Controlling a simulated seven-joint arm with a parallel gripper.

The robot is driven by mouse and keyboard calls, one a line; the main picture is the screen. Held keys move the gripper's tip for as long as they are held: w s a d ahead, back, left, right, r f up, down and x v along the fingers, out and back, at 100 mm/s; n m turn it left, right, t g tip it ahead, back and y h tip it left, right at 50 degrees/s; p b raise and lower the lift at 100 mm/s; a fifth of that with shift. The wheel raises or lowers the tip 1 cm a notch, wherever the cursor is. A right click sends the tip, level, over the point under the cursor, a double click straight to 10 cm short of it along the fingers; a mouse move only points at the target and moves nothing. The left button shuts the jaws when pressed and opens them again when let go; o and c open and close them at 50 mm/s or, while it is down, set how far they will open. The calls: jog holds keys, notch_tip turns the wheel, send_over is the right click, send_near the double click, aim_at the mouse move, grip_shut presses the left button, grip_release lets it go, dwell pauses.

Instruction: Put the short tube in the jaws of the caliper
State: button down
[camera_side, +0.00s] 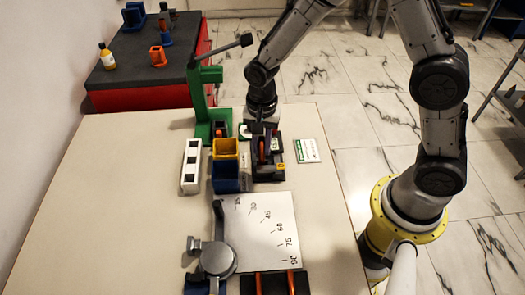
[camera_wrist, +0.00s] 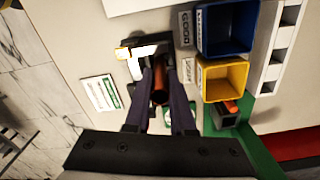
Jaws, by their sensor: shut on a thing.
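The short tube (camera_wrist: 159,78) is orange-brown and sits between the fingertips of my gripper (camera_wrist: 160,100) in the wrist view. My gripper is shut on it. In the side view the tube (camera_side: 262,149) shows as a small orange piece under my gripper (camera_side: 264,135). The caliper (camera_side: 267,171) is a dark device directly below my gripper. In the wrist view the caliper (camera_wrist: 148,46) shows as a dark bar with a pale part, just beyond the tube. The fingers partly hide the caliper, and I cannot tell whether the tube touches its jaws.
A blue bin (camera_side: 225,184) and a yellow bin (camera_side: 225,147) stand close left of the caliper. A green press (camera_side: 203,100) with a lever stands behind them. A white slotted block (camera_side: 191,166) is further left. An angle plate (camera_side: 262,230) lies in front.

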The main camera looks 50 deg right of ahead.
aim_at(263, 164)
jog(key=shift+s+f, duration=0.1)
jog(key=shift+f, duration=1.25)
jog(key=shift+f, duration=0.1)
jog(key=c, duration=0.8)
grip_release()
jog(key=shift+o, duration=0.2)
